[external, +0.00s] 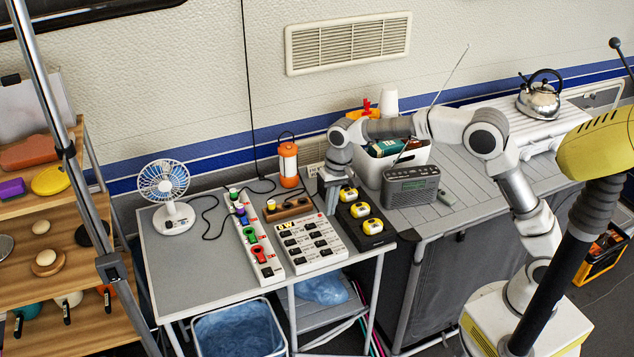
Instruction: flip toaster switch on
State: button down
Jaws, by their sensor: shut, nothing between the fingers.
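No toaster is recognisable in this view. A white switch panel (309,243) with several black rocker switches lies on the grey side table; its labels are too small to read, so I cannot tell which switch is the toaster's. My gripper (331,209) points down, shut and empty, at the panel's back right corner. It is close to the left edge of a black box (368,238) with yellow knobs. I cannot tell whether the fingertips touch anything, as they are small here.
A white strip (257,247) with coloured switches lies left of the panel. A fan (170,200), an orange lantern (288,165) and a wooden block (287,209) stand nearby. A grey radio (411,187) and a white bin (374,169) are close to my arm at right.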

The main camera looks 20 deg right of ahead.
aim_at(323, 251)
jog(key=f, duration=0.4)
jog(key=a+f+b, duration=0.1)
jog(key=f, duration=0.4)
jog(key=f+b, duration=0.1)
jog(key=f, duration=0.4)
jog(key=shift+a, duration=0.4)
